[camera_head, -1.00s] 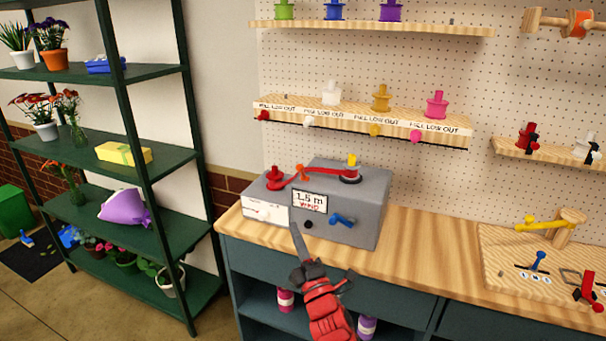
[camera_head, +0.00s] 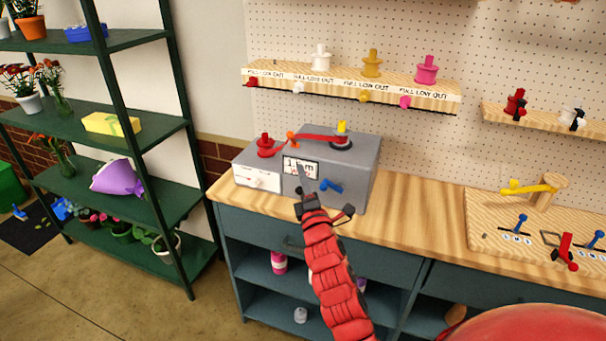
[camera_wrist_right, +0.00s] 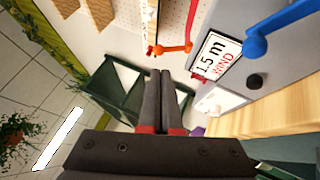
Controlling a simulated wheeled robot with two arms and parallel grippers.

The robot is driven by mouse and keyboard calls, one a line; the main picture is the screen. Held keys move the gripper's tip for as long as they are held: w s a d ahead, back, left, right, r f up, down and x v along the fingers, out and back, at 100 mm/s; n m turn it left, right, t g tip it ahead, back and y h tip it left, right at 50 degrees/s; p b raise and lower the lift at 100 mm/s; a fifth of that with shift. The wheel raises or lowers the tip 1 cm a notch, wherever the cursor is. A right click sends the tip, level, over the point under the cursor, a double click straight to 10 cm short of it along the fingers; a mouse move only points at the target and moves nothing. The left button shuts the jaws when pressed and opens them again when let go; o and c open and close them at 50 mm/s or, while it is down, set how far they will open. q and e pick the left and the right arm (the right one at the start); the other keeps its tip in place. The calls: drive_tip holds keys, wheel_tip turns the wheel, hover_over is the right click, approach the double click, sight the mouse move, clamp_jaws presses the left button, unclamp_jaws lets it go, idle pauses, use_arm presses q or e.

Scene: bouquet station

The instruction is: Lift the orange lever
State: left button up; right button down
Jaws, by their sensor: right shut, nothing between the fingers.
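The orange lever (camera_head: 291,138) is a small piece on the upper front of the grey winding box (camera_head: 362,170), just above the "1.5 m" sign (camera_head: 300,168). In the right wrist view the orange lever (camera_wrist_right: 173,49) shows as a short bar with rounded ends, beyond and slightly right of the fingertips. My left gripper is not in view.
A blue lever (camera_head: 330,186) sits on the box front, right of my gripper. A red spool (camera_head: 265,147) and a red ribbon (camera_head: 315,138) are on top. A shelf of spools (camera_head: 350,87) hangs above. The wooden counter (camera_head: 420,215) is clear right of the box.

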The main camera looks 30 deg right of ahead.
sight(291, 138)
drive_tip(key=p+x, duration=0.3)
drive_tip(key=x, duration=0.6)
drive_tip(key=shift+w+r, duration=0.2)
drive_tip(key=shift+r, duration=0.1)
drive_tip(key=shift+w, duration=0.35)
